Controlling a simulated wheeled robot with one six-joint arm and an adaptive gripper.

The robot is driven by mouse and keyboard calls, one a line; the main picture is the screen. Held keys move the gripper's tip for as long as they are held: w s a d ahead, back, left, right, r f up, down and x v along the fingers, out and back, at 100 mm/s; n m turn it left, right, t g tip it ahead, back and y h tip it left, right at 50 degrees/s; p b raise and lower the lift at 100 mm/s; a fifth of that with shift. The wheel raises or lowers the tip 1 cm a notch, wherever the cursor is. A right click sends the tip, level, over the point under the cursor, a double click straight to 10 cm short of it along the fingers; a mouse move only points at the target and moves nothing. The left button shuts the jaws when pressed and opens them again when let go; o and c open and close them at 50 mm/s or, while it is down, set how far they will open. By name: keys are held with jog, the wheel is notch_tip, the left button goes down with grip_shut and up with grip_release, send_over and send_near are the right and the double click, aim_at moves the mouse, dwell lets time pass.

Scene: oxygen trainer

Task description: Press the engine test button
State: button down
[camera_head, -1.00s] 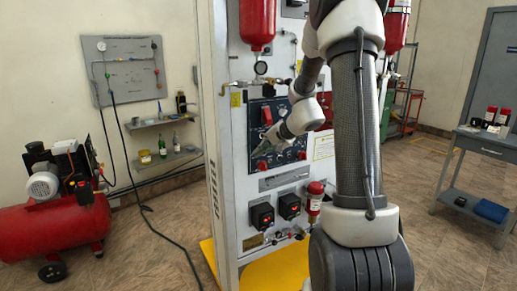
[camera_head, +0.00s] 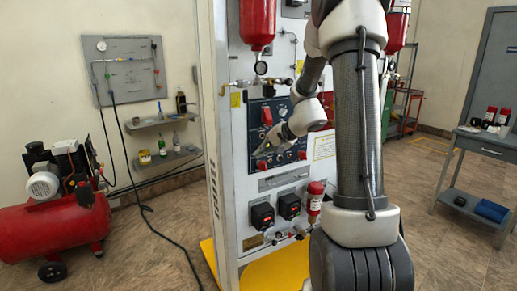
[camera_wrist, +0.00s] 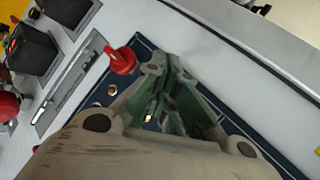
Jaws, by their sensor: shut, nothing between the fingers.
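A dark blue control panel (camera_head: 284,107) is set in the white stand's front, with a red switch (camera_head: 267,115) and several small knobs and buttons. My gripper (camera_head: 258,154) is shut and empty in front of the panel's lower left part. In the wrist view, my gripper's green-padded fingers (camera_wrist: 172,72) cover much of the panel (camera_wrist: 145,46). A red knob (camera_wrist: 122,60) stands just left of the fingers, and a small round metal button (camera_wrist: 112,90) lies below it. I cannot tell which control is the engine test button, or whether the fingertips touch the panel.
Two black boxes with red displays (camera_head: 262,216) and a small red cylinder (camera_head: 314,198) stick out below the panel. A large red cylinder (camera_head: 257,22) hangs above. A red compressor (camera_head: 55,222) stands left, and a grey table (camera_head: 484,144) right.

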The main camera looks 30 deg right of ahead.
jog(key=shift+s, duration=0.15)
jog(key=shift+s, duration=2.5)
jog(key=s+a+n+g, duration=0.3)
jog(key=s+g, duration=0.3)
jog(key=s, duration=0.9)
jog(key=s+a+r+n+t+h, duration=0.1)
jog(key=s+a+r+n+h, duration=0.2)
jog(key=s+r+n, duration=0.4)
jog(key=shift+s+r+n+t+h, duration=0.45)
jog(key=shift+s+r, duration=1.15)
jog(key=shift+s, duration=1.7)
